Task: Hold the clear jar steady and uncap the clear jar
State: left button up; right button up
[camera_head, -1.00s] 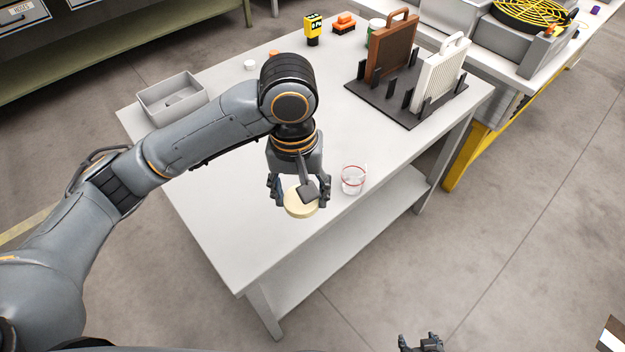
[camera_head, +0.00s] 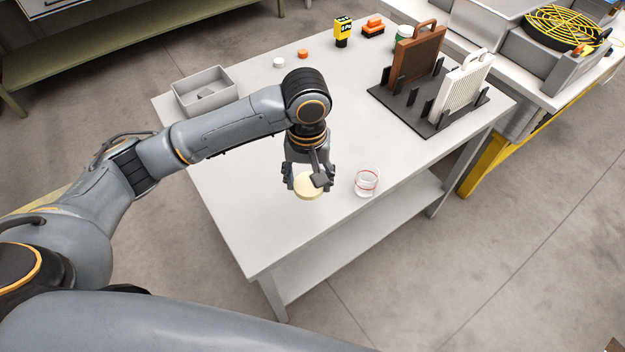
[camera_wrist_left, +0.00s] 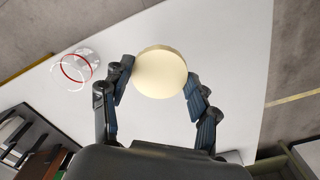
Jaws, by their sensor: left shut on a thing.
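A round cream, lid-like piece (camera_head: 308,187) sits between the fingers of my left gripper (camera_head: 306,182), over the front part of the table. My left gripper is shut on it; in the left wrist view the cream piece (camera_wrist_left: 160,72) lies between the two fingers. No clear body shows under it, and its underside is hidden. A clear jar (camera_head: 366,184) with a red ring stands upright on the table just right of the gripper, apart from it. It also shows in the left wrist view (camera_wrist_left: 78,68), with its top looking open. My right gripper is not in view.
On the table (camera_head: 240,215) are a grey bin (camera_head: 205,92), small white and orange caps (camera_head: 303,54), a yellow-black device (camera_head: 342,30) and a black rack (camera_head: 425,110) holding brown and white panels. The table's front edge is close to the jar.

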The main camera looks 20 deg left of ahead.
pick_arm(q)
jog(key=w+f, duration=0.3)
jog(key=w+a+f, duration=0.1)
jog(key=w+f, duration=0.1)
jog(key=f, duration=0.1)
jog(key=shift+w+a, duration=0.1)
jog(key=shift+w, duration=0.3)
jog(key=shift+w+f, duration=0.15)
jog(key=shift+f, duration=1.6)
jog(key=o, duration=1.3)
jog(key=shift+f, duration=0.1)
notch_tip(320, 180, up, 12)
jog(key=shift+r, duration=0.15)
